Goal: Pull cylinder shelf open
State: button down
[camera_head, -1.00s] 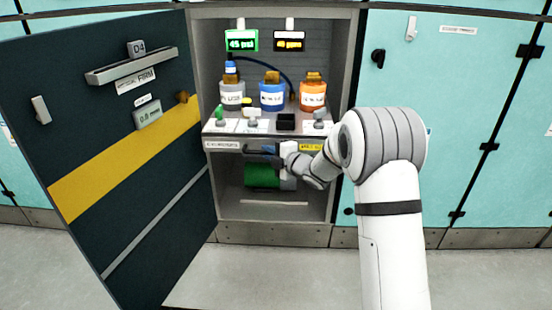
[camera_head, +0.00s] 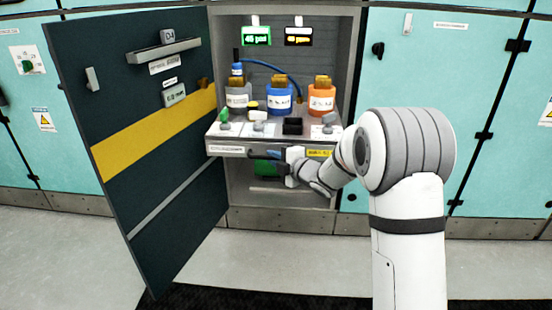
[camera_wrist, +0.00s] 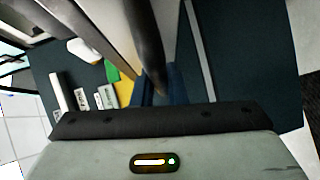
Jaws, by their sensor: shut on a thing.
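The cylinder shelf (camera_head: 228,151) is a grey tray in the open cabinet and sticks out past the cabinet front. It carries a grey cylinder (camera_head: 238,97), a blue cylinder (camera_head: 279,98) and an orange cylinder (camera_head: 321,99). My gripper (camera_head: 272,155) is at the shelf's front edge, shut on its dark handle. In the wrist view, a dark bar (camera_wrist: 145,40), apparently the handle, runs down to my gripper (camera_wrist: 160,92). The exact finger contact is partly hidden.
The dark cabinet door (camera_head: 130,110) with a yellow stripe stands open at the left, close to the shelf. Two small displays (camera_head: 256,36) hang above the cylinders. Turquoise cabinets (camera_head: 450,80) flank the right side. Floor in front is clear, with a dark mat (camera_head: 250,298).

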jog(key=shift+a, duration=0.2)
jog(key=c, duration=1.7)
grip_release()
jog(key=shift+o, duration=1.2)
jog(key=shift+d, duration=0.1)
jog(key=shift+d, duration=0.1)
jog(key=p+v, duration=0.2)
jog(key=v, duration=0.5)
jog(key=shift+s+d, duration=0.2)
jog(key=shift+s, duration=0.05)
jog(key=shift+r+p, duration=0.15)
jog(key=shift+p, duration=0.15)
